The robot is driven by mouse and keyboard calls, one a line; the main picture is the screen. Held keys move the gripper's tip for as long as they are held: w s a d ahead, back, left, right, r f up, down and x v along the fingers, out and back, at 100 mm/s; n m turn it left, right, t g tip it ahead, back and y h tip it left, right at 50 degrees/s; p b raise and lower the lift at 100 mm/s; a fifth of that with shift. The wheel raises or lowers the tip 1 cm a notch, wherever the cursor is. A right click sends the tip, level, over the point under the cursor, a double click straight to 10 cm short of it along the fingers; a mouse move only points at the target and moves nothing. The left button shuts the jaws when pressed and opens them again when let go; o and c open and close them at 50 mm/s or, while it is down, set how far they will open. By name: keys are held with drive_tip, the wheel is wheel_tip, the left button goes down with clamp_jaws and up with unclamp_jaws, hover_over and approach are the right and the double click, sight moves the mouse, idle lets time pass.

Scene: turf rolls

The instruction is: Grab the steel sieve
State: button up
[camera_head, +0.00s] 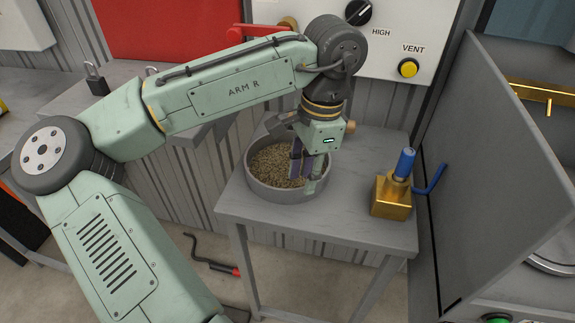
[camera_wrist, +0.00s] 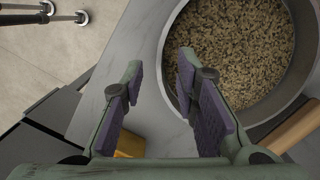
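The steel sieve (camera_head: 268,191) is a round grey pan holding coarse brown grains. It stands on a small grey table, and in the wrist view (camera_wrist: 304,45) it fills the upper right. A wooden handle (camera_wrist: 296,127) shows by its lower right rim and seems to belong to it. My gripper (camera_head: 304,178) points down at the sieve's right side in the head view. Its two purple-padded fingers (camera_wrist: 160,65) are apart with nothing clamped. In the wrist view the right finger overlaps the pan and the left finger is over the table. I cannot tell whether they touch the rim.
The grey table (camera_head: 335,217) also carries a brass block (camera_head: 391,197) with a blue-handled part, right of the sieve. A grey upright panel (camera_head: 490,170) stands to the right. A control panel (camera_head: 385,45) is on the wall behind. The tabletop between sieve and block is clear.

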drive_tip(key=shift+s+a+f, duration=0.1)
drive_tip(key=shift+a+f, duration=0.05)
drive_tip(key=shift+f, duration=1.7)
drive_tip(key=shift+f, duration=0.1)
drive_tip(key=shift+c, duration=0.5)
clamp_jaws()
